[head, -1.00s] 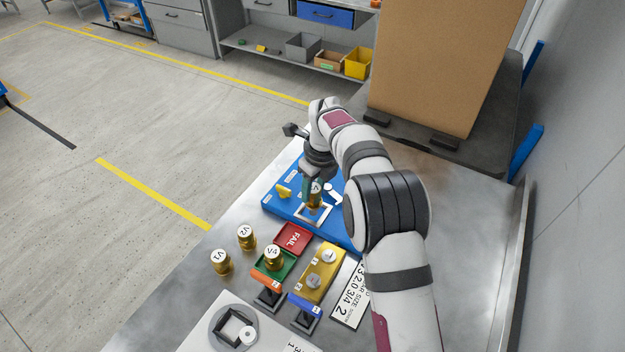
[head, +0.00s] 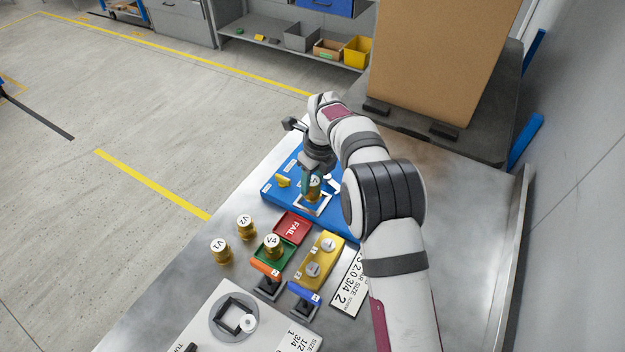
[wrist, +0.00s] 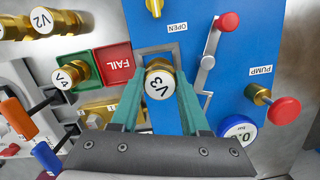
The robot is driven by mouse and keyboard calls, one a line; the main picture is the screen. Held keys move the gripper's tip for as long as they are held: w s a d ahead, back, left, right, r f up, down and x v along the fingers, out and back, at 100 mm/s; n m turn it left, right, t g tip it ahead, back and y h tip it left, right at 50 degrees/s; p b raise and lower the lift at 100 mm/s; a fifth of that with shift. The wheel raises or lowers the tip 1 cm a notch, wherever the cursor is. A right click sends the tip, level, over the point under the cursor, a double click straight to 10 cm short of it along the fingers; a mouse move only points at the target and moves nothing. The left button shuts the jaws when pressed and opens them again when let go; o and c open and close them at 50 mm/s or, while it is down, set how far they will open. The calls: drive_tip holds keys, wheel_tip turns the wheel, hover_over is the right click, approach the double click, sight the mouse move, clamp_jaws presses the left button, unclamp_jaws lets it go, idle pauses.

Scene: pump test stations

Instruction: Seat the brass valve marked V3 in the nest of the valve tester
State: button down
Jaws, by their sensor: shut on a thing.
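The brass valve V3 (wrist: 158,84) has a white top label and is held between the teal fingers of my gripper (wrist: 160,92), which is shut on it. The valve also shows in the head view (head: 314,188), roughly upright. The valve tester (head: 272,192) is a blue base with a pale square nest frame (head: 313,206). The valve is at the nest, within or just above its frame. The fingers and valve hide part of the nest, so I cannot tell whether the valve touches the bottom.
Valves V1 (head: 220,251) and V2 (head: 246,228) stand nearby. V4 (head: 273,247) stands on the green pad beside the red FAIL pad (head: 293,228).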

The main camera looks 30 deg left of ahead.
drive_tip(key=shift+f, duration=0.15)
idle(0.3)
drive_tip(key=shift+f, duration=0.4)
drive_tip(key=shift+f, duration=0.1)
drive_tip(key=shift+f, duration=0.35)
drive_tip(key=shift+f, duration=0.1)
idle(0.5)
unclamp_jaws()
idle(0.5)
